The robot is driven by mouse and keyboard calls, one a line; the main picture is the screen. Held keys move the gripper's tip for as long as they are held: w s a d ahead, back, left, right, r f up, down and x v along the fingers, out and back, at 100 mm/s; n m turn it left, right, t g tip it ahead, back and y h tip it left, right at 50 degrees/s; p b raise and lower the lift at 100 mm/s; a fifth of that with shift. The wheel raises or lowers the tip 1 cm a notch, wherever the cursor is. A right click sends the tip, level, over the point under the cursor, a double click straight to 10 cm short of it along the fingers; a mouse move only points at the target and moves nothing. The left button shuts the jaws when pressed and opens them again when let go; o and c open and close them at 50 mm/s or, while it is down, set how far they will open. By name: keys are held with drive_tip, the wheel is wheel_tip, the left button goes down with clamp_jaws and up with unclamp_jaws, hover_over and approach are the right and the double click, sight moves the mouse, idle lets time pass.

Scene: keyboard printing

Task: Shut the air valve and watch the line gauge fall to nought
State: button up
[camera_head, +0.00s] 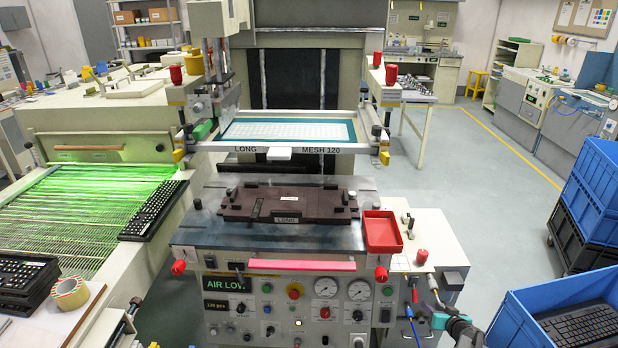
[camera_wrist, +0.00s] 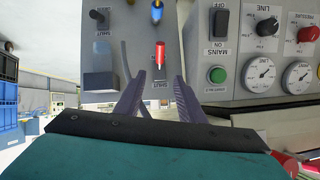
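A red-handled lever (camera_head: 415,293) on the machine's right side panel looks like a valve lever. The wrist view looks upside down. The line gauge (camera_head: 359,290) is the right-hand dial, seen also in the wrist view (camera_wrist: 260,72); its needle is too small to read.
The mains switch (camera_wrist: 220,22) and green button (camera_wrist: 218,75) sit beside the fingers. A second gauge (camera_head: 326,287) and a green AIR LOW display (camera_head: 227,283) are on the front panel. A red tray (camera_head: 382,232) is above. A blue crate (camera_head: 520,318) stands at right.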

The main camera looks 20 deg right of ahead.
drive_tip(key=w+a+f+m+g+h, duration=0.1)
drive_tip(key=w+a+f+g+h, duration=0.25)
drive_tip(key=a, duration=0.45)
drive_tip(key=s+a+f+g, duration=0.2)
drive_tip(key=s+a+f, duration=0.2)
drive_tip(key=a, duration=0.3)
drive_tip(key=s+a+f+g, duration=0.3)
drive_tip(key=s+a+f, duration=0.1)
drive_tip(key=a+f, duration=0.15)
drive_tip(key=s+a+n+g+y, duration=0.2)
drive_tip(key=s+a+n+g, duration=0.1)
drive_tip(key=s+a, duration=0.8)
drive_tip(key=s+a+f+n+g+y+b, duration=0.1)
drive_tip(key=s+a+n+g+y, duration=0.2)
drive_tip(key=s+a+g, duration=0.3)
drive_tip(key=s+a, duration=0.5)
drive_tip(key=a, duration=0.5)
drive_tip(key=shift+s+y, duration=0.2)
drive_tip(key=shift+y, duration=0.15)
drive_tip(key=shift+c, duration=0.5)
